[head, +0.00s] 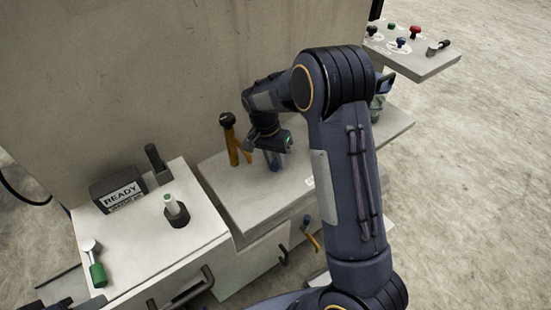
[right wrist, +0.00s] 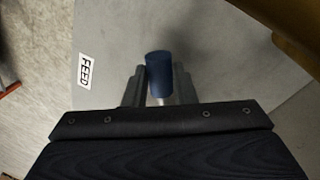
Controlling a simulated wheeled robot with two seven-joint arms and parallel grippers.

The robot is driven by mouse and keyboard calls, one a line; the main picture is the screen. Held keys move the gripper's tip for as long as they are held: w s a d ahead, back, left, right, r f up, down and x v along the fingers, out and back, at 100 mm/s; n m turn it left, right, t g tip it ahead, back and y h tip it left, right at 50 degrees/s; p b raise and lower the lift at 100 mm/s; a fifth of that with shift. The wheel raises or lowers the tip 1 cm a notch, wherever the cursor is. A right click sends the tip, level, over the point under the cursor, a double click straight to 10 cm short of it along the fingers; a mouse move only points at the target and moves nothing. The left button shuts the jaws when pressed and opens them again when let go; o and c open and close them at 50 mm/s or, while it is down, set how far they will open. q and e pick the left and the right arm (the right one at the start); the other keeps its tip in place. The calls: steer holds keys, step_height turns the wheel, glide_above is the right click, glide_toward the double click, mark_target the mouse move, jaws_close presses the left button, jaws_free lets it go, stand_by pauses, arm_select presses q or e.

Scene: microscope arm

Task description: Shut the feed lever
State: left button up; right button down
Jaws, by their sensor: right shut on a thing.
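The feed lever has a blue cylindrical grip on a pale metal stem. In the right wrist view the blue grip of the feed lever (right wrist: 159,72) stands between my two fingers, near a white FEED label (right wrist: 85,70) on the grey panel. My right gripper (right wrist: 159,88) is shut on the lever. In the head view my right gripper (head: 268,148) reaches down over the middle bench, and a bit of the blue lever (head: 273,162) shows below it. The lever's base is hidden.
A yellow lever with a black knob (head: 230,138) stands just left of my right gripper. A READY box (head: 120,188), a black post and a green-handled lever (head: 96,265) are on the left bench. A shelf with coloured knobs (head: 420,62) is at the upper right.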

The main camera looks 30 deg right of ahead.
steer(key=c, duration=1.2)
jaws_free()
steer(key=r, duration=0.2)
steer(key=w+r, duration=0.1)
steer(key=r, duration=0.2)
steer(key=a+r, duration=0.1)
steer(key=r, duration=0.1)
steer(key=shift+w+r, duration=0.15)
steer(key=shift+r, duration=0.2)
